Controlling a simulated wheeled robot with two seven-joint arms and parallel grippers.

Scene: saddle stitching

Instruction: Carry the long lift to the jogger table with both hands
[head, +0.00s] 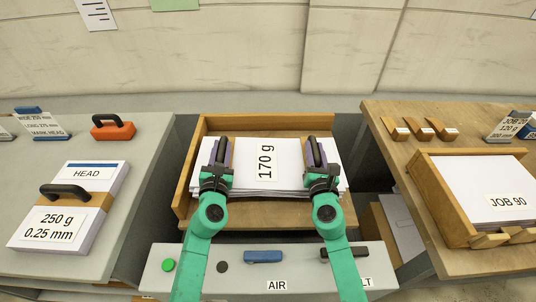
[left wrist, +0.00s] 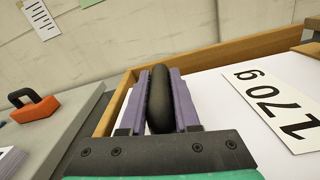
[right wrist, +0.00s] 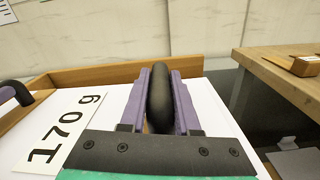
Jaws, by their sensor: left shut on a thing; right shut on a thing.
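The long lift (head: 285,165) is a thick white paper stack labelled "170 g". It lies over the wooden jogger table (head: 262,122), inside its raised back and left walls; I cannot tell whether it rests on the bed or hangs just above it. My left gripper (head: 221,150) is shut on a black handle (left wrist: 160,98) at the stack's left end. My right gripper (head: 316,150) is shut on the other black handle (right wrist: 160,98) at its right end. The stack's sheet edges look slightly uneven at the front right.
A panel with a green button (head: 168,265) and an "AIR" label stands in front. The left grey table (head: 145,135) holds a "HEAD 250 g" stack (head: 85,195) and an orange handled block (head: 112,127). The right wooden table (head: 395,165) holds a "JOB 90" tray (head: 445,215).

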